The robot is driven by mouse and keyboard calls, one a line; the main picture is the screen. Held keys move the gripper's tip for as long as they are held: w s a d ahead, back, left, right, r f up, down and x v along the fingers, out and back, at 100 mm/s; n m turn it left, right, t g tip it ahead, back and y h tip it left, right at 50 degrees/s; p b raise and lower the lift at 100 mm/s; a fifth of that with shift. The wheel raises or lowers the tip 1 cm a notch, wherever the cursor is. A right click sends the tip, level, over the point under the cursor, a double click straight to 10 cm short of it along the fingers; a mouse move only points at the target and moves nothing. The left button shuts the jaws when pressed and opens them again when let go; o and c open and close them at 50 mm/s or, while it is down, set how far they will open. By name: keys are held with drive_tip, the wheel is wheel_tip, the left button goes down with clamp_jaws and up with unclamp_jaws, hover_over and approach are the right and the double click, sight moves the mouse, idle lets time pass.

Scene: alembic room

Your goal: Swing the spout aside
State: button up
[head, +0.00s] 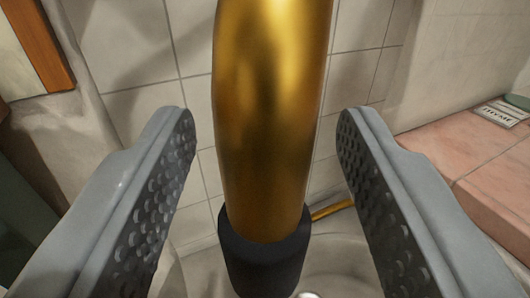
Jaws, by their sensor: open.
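The spout (268,120) is a thick gold tube with a dark rubber-like tip (265,262) at its lower end. It fills the middle of the head view and runs out of the top edge. My gripper (265,130) is open, with one grey textured finger on each side of the spout. A gap shows between each finger and the tube, so neither finger touches it in the picture. The spout's upper part and its base are out of view.
A tiled wall (130,50) stands behind. A pale basin (345,262) with a thin gold piece (332,209) lies below. On the right is a pinkish tiled ledge (465,160) with a small label (500,113). A wooden frame (42,42) is at upper left.

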wheel_tip(320, 180, up, 8)
drive_tip(key=shift+f, duration=0.2)
idle(0.3)
drive_tip(key=shift+d+r, duration=0.1)
drive_tip(key=shift+r, duration=0.05)
drive_tip(key=s+d+r+y, duration=0.1)
drive_tip(key=s+d+r, duration=0.6)
drive_tip(key=s+r, duration=0.3)
drive_tip(key=s+d+r+y, duration=0.1)
drive_tip(key=s+d+r, duration=0.65)
drive_tip(key=s, duration=0.45)
drive_tip(key=s+d+h, duration=0.1)
drive_tip(key=s+d, duration=0.3)
drive_tip(key=s, duration=1)
drive_tip(key=s+d+r+h, duration=0.1)
drive_tip(key=s+d, duration=0.3)
drive_tip(key=s, duration=1)
drive_tip(key=shift+s+d+r+g, duration=0.2)
drive_tip(key=shift+s+r+g, duration=0.1)
drive_tip(key=shift+s, duration=0.05)
